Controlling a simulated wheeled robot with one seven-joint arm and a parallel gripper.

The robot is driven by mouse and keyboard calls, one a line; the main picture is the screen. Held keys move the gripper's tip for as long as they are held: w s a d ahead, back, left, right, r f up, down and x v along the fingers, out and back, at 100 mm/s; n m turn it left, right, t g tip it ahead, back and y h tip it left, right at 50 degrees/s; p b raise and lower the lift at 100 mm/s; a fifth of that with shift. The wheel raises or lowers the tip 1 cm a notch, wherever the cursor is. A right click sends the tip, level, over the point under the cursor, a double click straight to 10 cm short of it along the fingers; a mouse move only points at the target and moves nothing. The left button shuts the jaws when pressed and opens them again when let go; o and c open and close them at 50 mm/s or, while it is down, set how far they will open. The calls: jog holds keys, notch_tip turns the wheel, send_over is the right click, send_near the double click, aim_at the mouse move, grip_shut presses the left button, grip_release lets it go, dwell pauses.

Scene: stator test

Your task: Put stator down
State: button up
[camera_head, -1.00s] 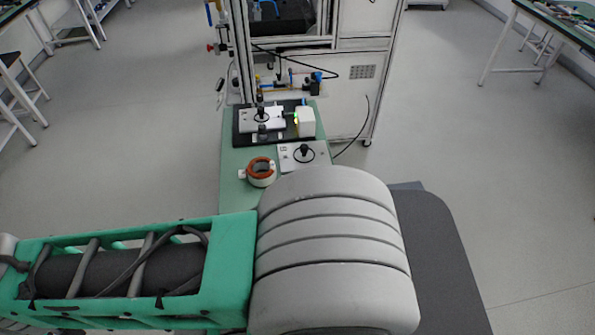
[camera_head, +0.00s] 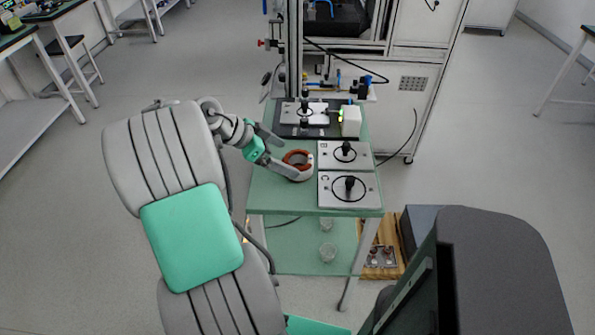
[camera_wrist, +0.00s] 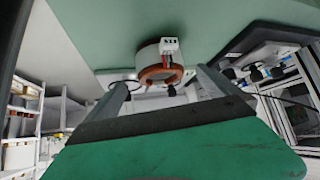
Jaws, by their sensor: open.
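The stator (camera_head: 306,157), a white ring with an orange-brown winding, sits on the green table (camera_head: 262,195) near its left edge. The wrist view shows the stator (camera_wrist: 148,60) too, with a small white connector block on its side, against the green table top. My gripper (camera_head: 288,160) reaches in from the left at table height. Its two fingers are spread, one on each side of the stator in the head view. In the wrist view the stator lies just ahead of the open fingertips (camera_wrist: 165,88). Whether a finger touches it I cannot tell.
Two white plates with black knobs, a rear one (camera_head: 328,160) and a front one (camera_head: 330,197), lie right of the stator. A black fixture (camera_head: 290,130) with a white box (camera_head: 351,121) stands behind. A wooden crate (camera_head: 395,268) is on the floor below.

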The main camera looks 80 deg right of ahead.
aim_at(298, 163)
jog(key=x, duration=0.6)
jog(key=shift+f, duration=0.35)
jog(key=shift+c, duration=0.2)
jog(key=c, duration=2)
jog(key=shift+d+r, duration=0.1)
jog(key=shift+r, duration=0.05)
jog(key=shift+c, duration=0.4)
